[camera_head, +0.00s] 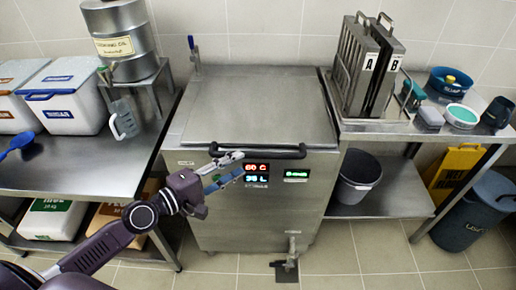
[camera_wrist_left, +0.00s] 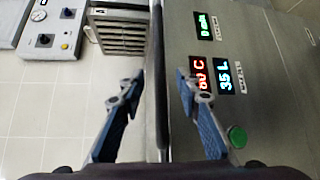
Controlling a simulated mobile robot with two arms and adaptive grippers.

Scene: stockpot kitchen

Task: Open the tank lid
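The steel tank (camera_head: 255,220) stands in the middle of the head view, with its flat lid (camera_head: 258,105) down. A black bar handle (camera_head: 270,154) runs along the lid's front edge. My left gripper (camera_head: 234,166) is at the left part of this handle, in front of the tank. In the left wrist view, its two blue-padded fingers (camera_wrist_left: 160,78) are apart, one on each side of the dark handle bar (camera_wrist_left: 159,110). A gap shows between each finger and the bar. My right gripper is in neither view.
Racks marked A and B (camera_head: 367,65) stand on the right table (camera_head: 400,128). A grey bucket (camera_head: 357,177) sits below it. Red and green displays (camera_head: 257,173) are on the tank front.

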